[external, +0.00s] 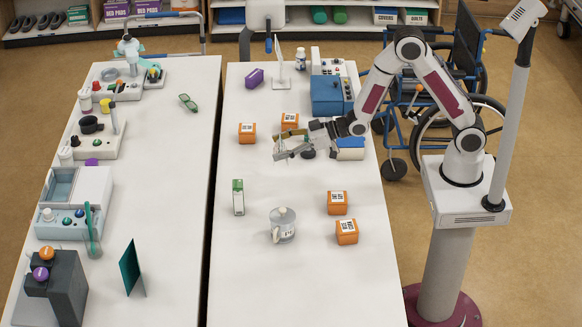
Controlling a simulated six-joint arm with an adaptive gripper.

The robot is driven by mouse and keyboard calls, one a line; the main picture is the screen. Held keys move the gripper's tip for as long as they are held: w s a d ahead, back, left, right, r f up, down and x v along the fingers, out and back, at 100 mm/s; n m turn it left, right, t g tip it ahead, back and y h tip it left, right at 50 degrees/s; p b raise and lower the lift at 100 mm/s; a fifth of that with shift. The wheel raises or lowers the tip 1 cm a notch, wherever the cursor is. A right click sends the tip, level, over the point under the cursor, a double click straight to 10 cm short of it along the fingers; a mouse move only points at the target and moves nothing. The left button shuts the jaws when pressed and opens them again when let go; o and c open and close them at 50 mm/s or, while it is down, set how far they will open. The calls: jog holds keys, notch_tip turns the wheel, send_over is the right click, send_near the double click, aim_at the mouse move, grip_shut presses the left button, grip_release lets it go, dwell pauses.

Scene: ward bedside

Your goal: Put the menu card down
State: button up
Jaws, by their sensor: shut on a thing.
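My gripper (292,148) reaches left from the arm over the middle of the right-hand table. It is shut on a thin, pale grey flat thing (281,151), which I take to be the menu card. The card is small here and partly hidden by the fingers. I cannot tell whether it touches the table top. An orange box (289,121) stands just behind the gripper and another orange box (247,133) stands to its left.
A white and green carton (238,197), a lidded cup (282,225) and orange boxes (337,203) stand nearer the front. A blue-and-white box (350,149) is by my wrist. The right-hand table (250,290) is clear at the front. A dark green card (131,268) stands on the left-hand table.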

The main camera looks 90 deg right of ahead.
aim_at(280, 143)
jog(key=shift+r, duration=2)
jog(key=w+a+n+g+y, duration=0.1)
jog(key=w+a+n+y, duration=0.15)
jog(key=a, duration=1.05)
jog(key=w+a+n+y, duration=0.2)
jog(key=w+a+y, duration=0.1)
jog(key=a, duration=1)
jog(key=s+a+n+g+y, duration=0.2)
jog(key=s+a, duration=0.1)
jog(key=a, duration=1)
jog(key=s+a+n+g+y, duration=0.1)
jog(key=s+a+n+y, duration=0.15)
jog(key=a, duration=1.05)
jog(key=shift+s+f, duration=0.1)
jog(key=shift+f, duration=2.4)
jog(key=shift+f, duration=3.1)
jog(key=shift+f, duration=0.1)
